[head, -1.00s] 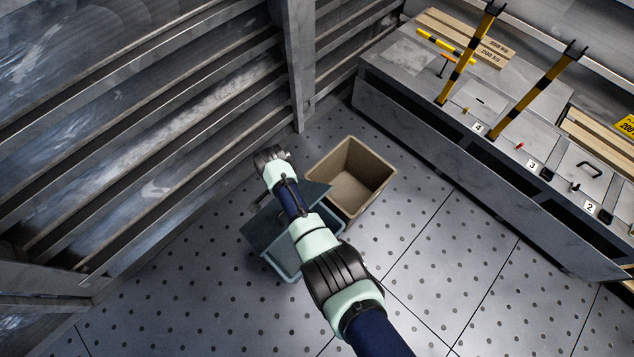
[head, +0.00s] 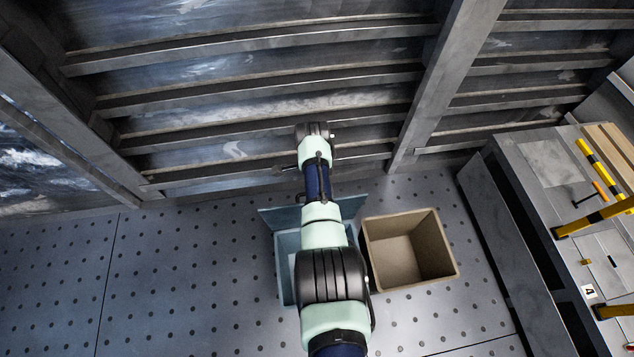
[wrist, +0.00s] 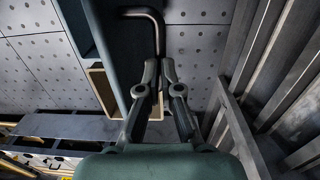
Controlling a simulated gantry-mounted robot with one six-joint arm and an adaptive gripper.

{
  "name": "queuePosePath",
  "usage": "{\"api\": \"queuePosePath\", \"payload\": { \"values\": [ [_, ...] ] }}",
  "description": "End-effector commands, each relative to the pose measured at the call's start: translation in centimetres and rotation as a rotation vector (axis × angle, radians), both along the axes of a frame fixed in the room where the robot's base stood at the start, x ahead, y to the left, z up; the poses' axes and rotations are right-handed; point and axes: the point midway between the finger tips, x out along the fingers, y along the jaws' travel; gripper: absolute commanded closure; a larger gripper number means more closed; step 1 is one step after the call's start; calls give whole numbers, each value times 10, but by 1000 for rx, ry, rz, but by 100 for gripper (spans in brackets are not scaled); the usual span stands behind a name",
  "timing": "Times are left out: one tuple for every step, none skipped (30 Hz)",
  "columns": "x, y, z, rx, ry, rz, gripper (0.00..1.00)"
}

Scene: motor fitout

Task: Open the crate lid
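The blue-grey crate (head: 284,290) stands on the floor, largely hidden behind my arm in the head view. Its lid (head: 278,218) is raised and tilted up along the crate's wall side, and part of the open crate shows below it. In the wrist view the lid (wrist: 112,45) is a dark blue panel seen nearly edge-on, with a bent bar handle (wrist: 143,13) standing off it. My gripper (wrist: 160,68) has its fingertips close together around the lower end of this handle. In the head view the fingers are hidden by my arm.
An open, empty tan bin (head: 440,250) stands just right of the crate. A slatted metal wall (head: 250,100) rises behind the crate. A grey workbench (head: 530,235) with yellow-black bars lies at the right. The perforated floor (head: 180,270) on the left is clear.

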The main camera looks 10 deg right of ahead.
Motion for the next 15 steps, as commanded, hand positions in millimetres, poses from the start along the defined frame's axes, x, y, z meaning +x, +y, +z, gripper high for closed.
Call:
{"api": "queuePosePath", "payload": {
  "values": [
    [-17,1,-25,4,46,1,100],
    [-17,1,-25,4,46,1,100],
    [-17,1,-25,4,46,1,100],
    [-17,1,-25,4,46,1,100],
    [-17,1,-25,4,46,1,94],
    [-17,1,-25,4,46,1,87],
    [-17,1,-25,4,47,1,82],
    [-17,1,-25,4,47,0,77],
    [-17,1,-25,4,47,0,71],
    [-18,1,-25,5,47,0,66],
    [-18,1,-25,5,47,0,63],
    [-17,1,-24,5,46,0,63],
    [-17,1,-24,5,46,-1,63],
    [-17,1,-23,5,45,-1,63],
    [-16,1,-23,5,43,-1,63]
  ]
}}
